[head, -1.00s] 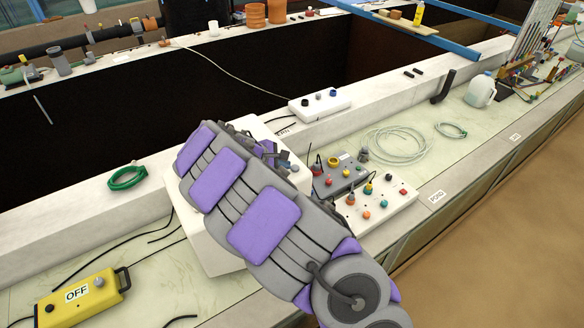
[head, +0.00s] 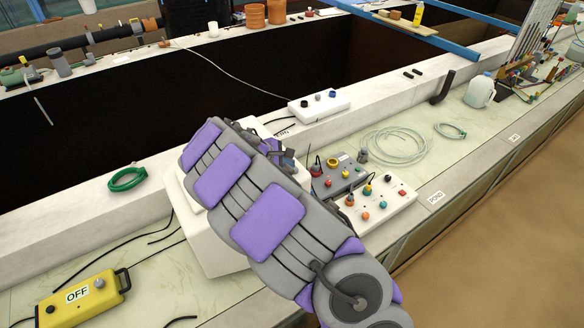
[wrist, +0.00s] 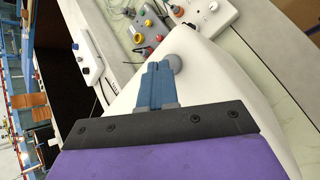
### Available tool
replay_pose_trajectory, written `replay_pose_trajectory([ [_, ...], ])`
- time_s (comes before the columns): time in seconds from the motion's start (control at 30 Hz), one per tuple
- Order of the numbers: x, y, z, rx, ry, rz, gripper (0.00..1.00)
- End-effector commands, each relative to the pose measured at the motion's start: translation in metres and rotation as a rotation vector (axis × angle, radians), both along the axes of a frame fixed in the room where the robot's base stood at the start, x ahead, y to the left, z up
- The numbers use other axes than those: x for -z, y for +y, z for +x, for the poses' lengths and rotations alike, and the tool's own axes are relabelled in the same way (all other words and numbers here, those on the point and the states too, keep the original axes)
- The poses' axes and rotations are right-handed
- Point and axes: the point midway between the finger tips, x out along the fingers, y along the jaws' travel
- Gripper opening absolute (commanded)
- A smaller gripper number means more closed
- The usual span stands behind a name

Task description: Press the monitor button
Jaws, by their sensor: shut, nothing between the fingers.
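The monitor is a white box (head: 215,255) on the bench, largely covered by my arm in the head view. In the wrist view its white top (wrist: 212,85) spreads under and around my gripper. A round grey button (wrist: 175,62) sits on it near the far edge. My gripper (wrist: 159,68) is shut and empty, its blue fingers together. The fingertips overlap the button's left edge in the picture; I cannot tell whether they touch it. In the head view my arm mostly hides the fingers and the button.
A grey control box (head: 338,178) and a white box with coloured knobs (head: 376,204) stand right of the monitor. A white switch box (head: 320,103) is on the ledge behind. A yellow box marked OFF (head: 84,299) lies at the left front. A green hose coil (head: 127,180) is on the ledge.

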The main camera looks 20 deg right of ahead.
Motion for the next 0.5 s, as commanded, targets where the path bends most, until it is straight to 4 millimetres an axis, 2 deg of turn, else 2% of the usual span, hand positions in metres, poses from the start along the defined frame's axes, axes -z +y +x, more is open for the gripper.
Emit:
replay_pose_trajectory([
  [0.17, -0.0077, -0.0068, -0.0004, 0.001, 0.001, 0.0, 0.0],
  [0.5, -0.0086, -0.0048, 0.0001, 0.0, 0.0, -0.001, 0.0],
])
